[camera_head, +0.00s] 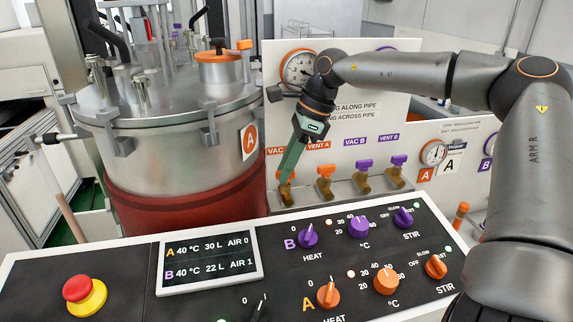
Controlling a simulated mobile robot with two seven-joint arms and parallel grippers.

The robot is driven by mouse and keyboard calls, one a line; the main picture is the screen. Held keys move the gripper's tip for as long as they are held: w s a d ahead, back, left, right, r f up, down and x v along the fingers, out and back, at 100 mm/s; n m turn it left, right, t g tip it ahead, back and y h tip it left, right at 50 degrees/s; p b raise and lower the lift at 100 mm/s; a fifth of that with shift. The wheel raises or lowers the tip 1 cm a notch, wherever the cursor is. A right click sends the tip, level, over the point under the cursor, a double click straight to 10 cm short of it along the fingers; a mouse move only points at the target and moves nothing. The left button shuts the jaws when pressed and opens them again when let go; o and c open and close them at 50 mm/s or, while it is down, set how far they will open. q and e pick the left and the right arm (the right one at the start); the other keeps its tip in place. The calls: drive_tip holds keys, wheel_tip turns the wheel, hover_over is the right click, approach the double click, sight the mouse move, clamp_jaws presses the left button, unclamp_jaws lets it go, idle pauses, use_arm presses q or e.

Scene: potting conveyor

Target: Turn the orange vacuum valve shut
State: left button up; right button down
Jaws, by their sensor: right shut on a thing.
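The orange vacuum valve (286,193) stands at the left end of a row of valves on a grey strip, under the partly covered VAC A label. My right gripper (287,178) reaches down from the upper right and is shut on its handle. The fingers hide most of the handle, so I cannot tell which way it points. Beside it stand the orange VENT A valve (325,180), the purple VAC B valve (363,175) and the purple VENT B valve (397,170). My left gripper is not in view.
A steel vessel (165,150) marked A stands close on the left. An orange-rimmed gauge (299,68) is behind my right wrist. A control panel (130,285) with knobs, a display (208,260) and a red emergency button (79,288) fills the front.

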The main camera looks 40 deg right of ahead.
drive_tip(key=c, duration=0.7)
unclamp_jaws()
drive_tip(key=v, duration=1.2)
drive_tip(key=shift+r+b, duration=0.3)
drive_tip(key=shift+b, duration=0.05)
